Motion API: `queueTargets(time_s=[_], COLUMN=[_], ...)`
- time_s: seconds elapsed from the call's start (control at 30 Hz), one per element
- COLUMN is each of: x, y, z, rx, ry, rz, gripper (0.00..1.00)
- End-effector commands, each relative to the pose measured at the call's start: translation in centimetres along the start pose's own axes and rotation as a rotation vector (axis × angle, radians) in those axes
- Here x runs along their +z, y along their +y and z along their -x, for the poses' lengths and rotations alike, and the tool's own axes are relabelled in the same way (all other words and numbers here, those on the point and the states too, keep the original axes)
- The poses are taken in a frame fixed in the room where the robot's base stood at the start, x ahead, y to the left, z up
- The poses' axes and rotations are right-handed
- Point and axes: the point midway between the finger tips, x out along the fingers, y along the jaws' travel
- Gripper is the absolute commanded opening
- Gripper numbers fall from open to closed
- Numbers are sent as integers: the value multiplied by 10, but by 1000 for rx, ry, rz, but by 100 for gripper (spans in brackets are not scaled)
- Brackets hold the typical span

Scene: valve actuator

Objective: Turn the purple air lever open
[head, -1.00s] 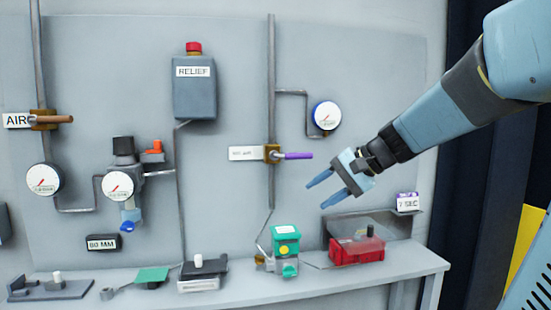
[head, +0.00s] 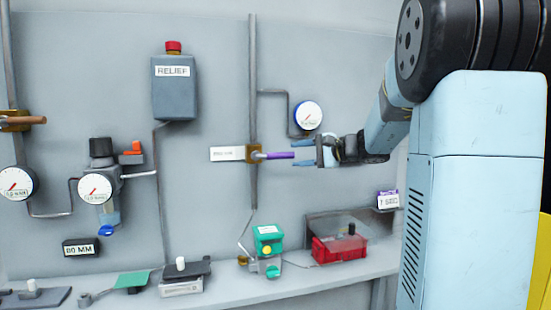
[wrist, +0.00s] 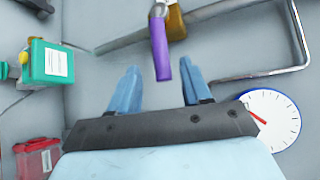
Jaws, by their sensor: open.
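The purple air lever (head: 279,155) sticks out to the right from a brass valve body (head: 254,153) on the vertical pipe, beside a white label (head: 228,154). It lies roughly level, across the pipe. My gripper (head: 301,153) is open just right of the lever's tip, its fingers pointing left toward it. In the wrist view the purple lever (wrist: 160,50) points down between my two blue fingers (wrist: 158,88), with its end near fingertip level. I see a gap on both sides, and no contact shows.
A round gauge (head: 308,116) on a bent pipe sits just above my gripper; it also shows close by in the wrist view (wrist: 270,118). Below are a green box (head: 268,240) and a red box (head: 338,249) on the shelf. The panel right below the lever is clear.

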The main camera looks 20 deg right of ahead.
Motion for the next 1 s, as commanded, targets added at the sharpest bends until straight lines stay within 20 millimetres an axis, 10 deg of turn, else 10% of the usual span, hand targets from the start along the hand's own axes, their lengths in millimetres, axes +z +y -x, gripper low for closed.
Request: queueTargets(time_s=[0.43,1.0], x=[0,1], y=[0,0], z=[-67,-77], rx=[1,0], ry=[-2,-1], rz=[1,1], gripper=[48,38])
